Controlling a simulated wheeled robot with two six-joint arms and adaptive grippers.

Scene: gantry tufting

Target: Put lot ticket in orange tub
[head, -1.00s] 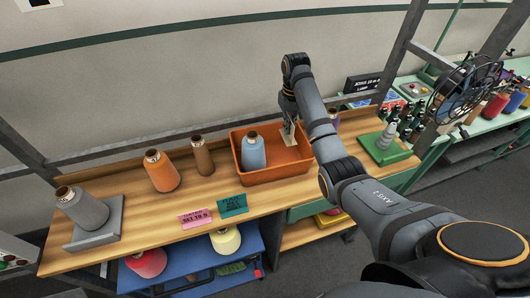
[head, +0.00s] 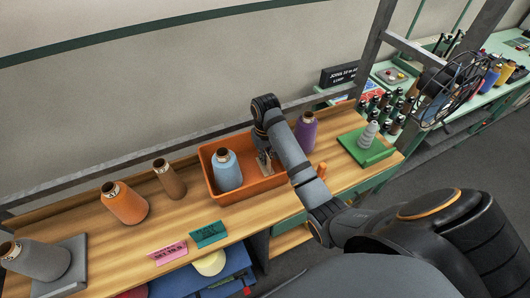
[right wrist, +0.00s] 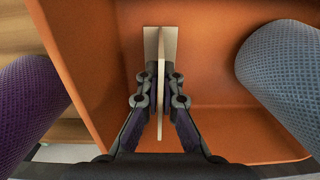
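The orange tub (head: 276,186) stands on the wooden bench with a blue yarn cone (head: 227,170) in it. The pale lot ticket (head: 264,163) is inside the tub, right of the blue cone. In the right wrist view the ticket (right wrist: 160,85) shows as a thin upright plate with a wider pale part at its far end. My right gripper (head: 263,150) reaches down into the tub. Whether the ticket touches the tub floor is hard to tell. My left gripper is out of view.
A purple cone (head: 305,131) stands close to the tub's right side. A green stand with a grey cone (head: 368,135) is farther right. Brown (head: 170,180) and orange (head: 124,203) cones stand left. Pink (head: 167,252) and teal (head: 209,234) signs are along the front edge.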

